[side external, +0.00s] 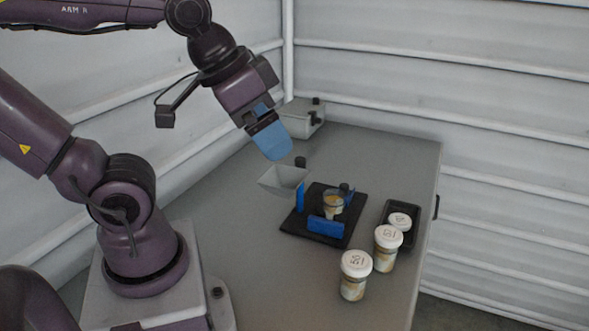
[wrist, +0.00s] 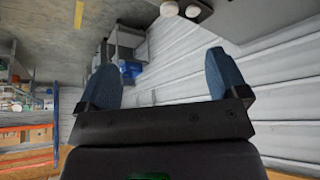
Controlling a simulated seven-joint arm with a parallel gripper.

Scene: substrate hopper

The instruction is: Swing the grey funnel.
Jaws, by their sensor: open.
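The grey funnel (side external: 284,181) is a tapered, open-topped hopper above the left corner of a black plate (side external: 340,238). A black knob (side external: 300,162) shows just behind its rim. On the plate stand blue blocks (side external: 325,227) and an open-looking jar (side external: 333,203) with pale contents. My gripper (side external: 277,152) has blue fingers and is just above the funnel, apart from it. In the wrist view the two fingers of my gripper (wrist: 160,65) are spread with nothing between them.
White-lidded jars stand at the right: one at the front (side external: 354,276), one behind it (side external: 386,249), and one in a black tray (side external: 413,211). A grey box with black knobs (side external: 300,118) sits at the table's back. The grey table (side external: 385,160) is bare at the back right.

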